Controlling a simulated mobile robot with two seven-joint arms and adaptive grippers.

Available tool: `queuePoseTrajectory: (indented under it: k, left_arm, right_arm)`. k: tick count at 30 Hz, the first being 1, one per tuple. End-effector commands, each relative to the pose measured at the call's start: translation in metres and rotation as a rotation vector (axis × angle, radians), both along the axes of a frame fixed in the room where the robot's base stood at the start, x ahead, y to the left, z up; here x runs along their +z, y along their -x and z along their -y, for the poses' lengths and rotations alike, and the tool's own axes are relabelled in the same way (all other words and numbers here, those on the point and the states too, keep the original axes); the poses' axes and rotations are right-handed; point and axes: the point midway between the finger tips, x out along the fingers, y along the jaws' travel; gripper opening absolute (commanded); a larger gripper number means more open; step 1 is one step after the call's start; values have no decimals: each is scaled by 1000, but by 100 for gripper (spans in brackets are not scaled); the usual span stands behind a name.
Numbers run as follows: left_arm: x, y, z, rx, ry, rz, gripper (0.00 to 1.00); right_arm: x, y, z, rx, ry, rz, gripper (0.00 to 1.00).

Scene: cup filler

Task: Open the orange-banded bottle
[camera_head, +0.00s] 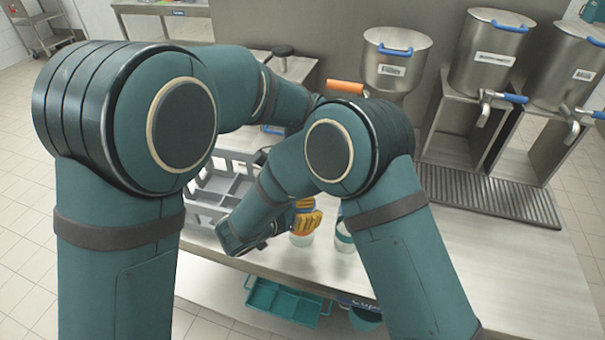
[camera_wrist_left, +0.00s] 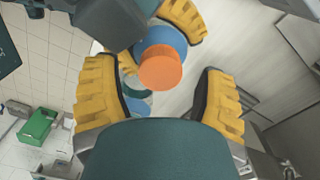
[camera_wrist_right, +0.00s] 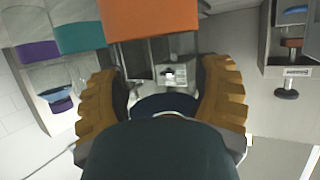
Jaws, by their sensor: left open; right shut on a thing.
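My right gripper (camera_head: 305,218) is shut, with its yellow fingers above and around the upper part of a pale bottle (camera_head: 302,239) near the counter's front edge. In the right wrist view a dark blue rounded part (camera_wrist_right: 165,104) sits between those fingers, and an orange band (camera_wrist_right: 150,16) fills the top. In the left wrist view an orange round piece (camera_wrist_left: 160,68) sits over a blue round piece (camera_wrist_left: 165,38) by the right fingers. My left gripper (camera_wrist_left: 158,105) is open, its fingers apart below the orange piece. I cannot tell whether the lid is loose.
A second bottle (camera_head: 344,236) stands close on the right. A grey crate (camera_head: 209,188) is to the left. Steel tanks (camera_head: 398,60) with taps stand at the back. A teal tray (camera_head: 285,302) is below the counter edge. The counter at right is clear (camera_head: 500,270).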

Motion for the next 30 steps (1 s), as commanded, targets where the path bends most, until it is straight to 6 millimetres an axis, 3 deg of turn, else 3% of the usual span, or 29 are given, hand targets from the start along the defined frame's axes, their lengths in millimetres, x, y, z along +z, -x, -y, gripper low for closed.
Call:
queuePoseTrajectory:
  k: [13,19,30]
  left_arm:
    - [-10,0,0,-1,-1,0,69]
    - [-10,0,0,-1,-1,0,0]
    - [-10,0,0,52,-1,0,0]
  right_arm:
    - [0,0,0,0,-1,-1,0]
    - [0,0,0,0,0,0,0]
    - [0,0,0,0,-1,-1,0]
